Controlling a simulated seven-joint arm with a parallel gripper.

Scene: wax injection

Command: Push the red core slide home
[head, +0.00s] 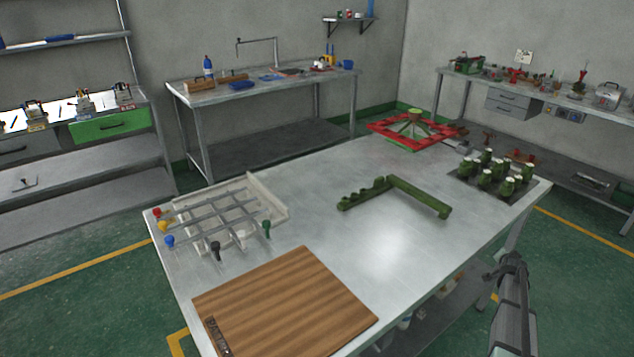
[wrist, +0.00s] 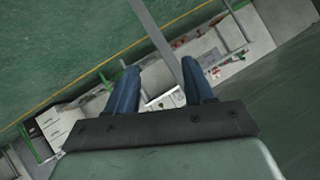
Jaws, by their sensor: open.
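The pale wax-injection die (head: 262,192) lies on the left part of the metal table, with grey rods crossing its top. The red core slide (head: 157,211) shows as a red knob on a rod end at the die's left side, near the table's left edge, standing out from the block. The yellow slide (head: 163,226) and blue slide (head: 169,242) are beside it. The black slide (head: 215,248) and green slide (head: 266,228) are on the front side. My gripper (wrist: 160,88) is open and empty in the wrist view, far from the die, which that view does not clearly show.
A wooden board (head: 285,305) lies in front of the die. A green angled bar (head: 400,192) is mid-table. Green bottles (head: 490,172) and a red-green frame (head: 412,130) stand farther back. Table surface (head: 345,240) between board and bar is clear.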

